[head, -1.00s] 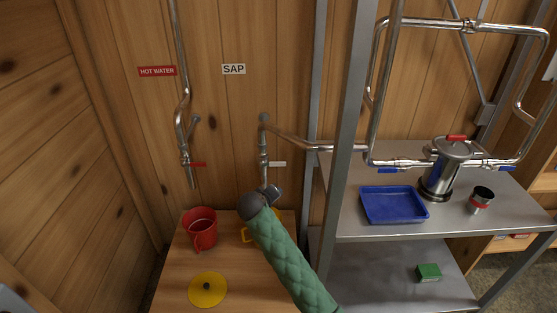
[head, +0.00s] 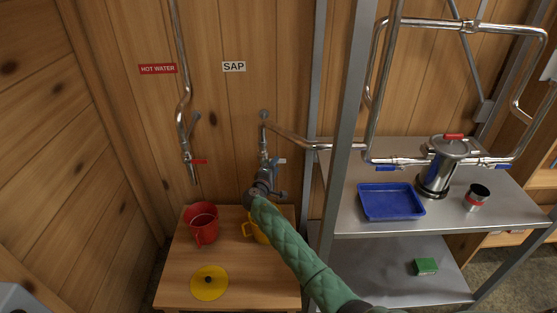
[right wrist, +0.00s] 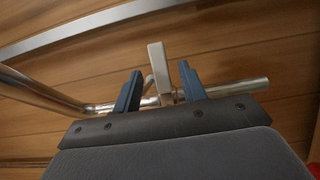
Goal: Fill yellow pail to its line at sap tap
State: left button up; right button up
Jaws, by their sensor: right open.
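The sap tap (head: 263,140) is a metal pipe on the wood wall under the SAP sign (head: 234,67). Its white lever (right wrist: 158,66) stands between the two blue fingers of my right gripper (right wrist: 160,88) in the right wrist view. The fingers are open, with a gap on each side of the lever. In the head view my right gripper (head: 270,178) is up at the tap, over the yellow pail (head: 247,230). The pail stands on the wooden table below the tap, mostly hidden by my green arm. Its inside and line are hidden. My left gripper is not in view.
A red pail (head: 201,226) stands left of the yellow one, under the hot water tap (head: 189,165). A yellow disc with a dark knob (head: 209,283) lies on the wooden table (head: 175,270). A metal shelf (head: 400,240) at right holds a blue tray (head: 390,213).

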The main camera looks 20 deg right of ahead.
jog(key=p+x, duration=0.1)
jog(key=x, duration=0.2)
jog(key=shift+w+d, duration=0.2)
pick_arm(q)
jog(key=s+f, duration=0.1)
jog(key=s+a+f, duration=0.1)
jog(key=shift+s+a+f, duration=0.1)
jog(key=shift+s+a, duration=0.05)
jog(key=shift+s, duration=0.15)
pick_arm(e)
jog(key=shift+w+d, duration=0.2)
grip_shut()
